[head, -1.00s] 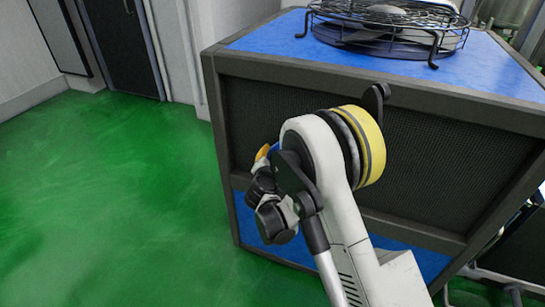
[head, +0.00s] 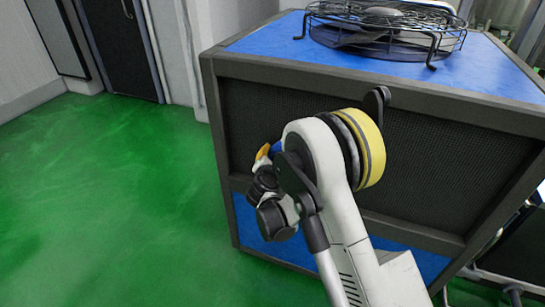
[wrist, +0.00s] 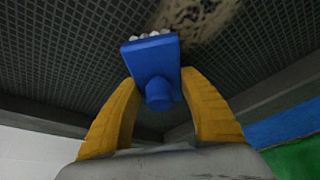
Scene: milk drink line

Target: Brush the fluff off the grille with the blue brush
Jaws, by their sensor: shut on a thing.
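The blue brush (wrist: 152,58) is held between the yellow fingers of my gripper (wrist: 158,84) in the wrist view. Its handle end points toward my palm and its white bristles (wrist: 150,36) point up the picture, toward the grille (wrist: 70,50). The grille is a dark mesh panel. A tan, patchy smear of fluff (wrist: 195,18) lies on it just above and right of the bristles. I cannot tell whether the bristles touch it. In the head view, the grille (head: 460,165) is the cabinet's side; my arm hides part of it, and only bits of my gripper (head: 263,152) and the brush (head: 277,147) show.
The grey-framed cabinet (head: 222,150) has a blue top (head: 480,75) with a round wire-caged fan (head: 385,30) on it. Open green floor (head: 110,200) lies to the left. A dark door (head: 122,45) stands at the back left.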

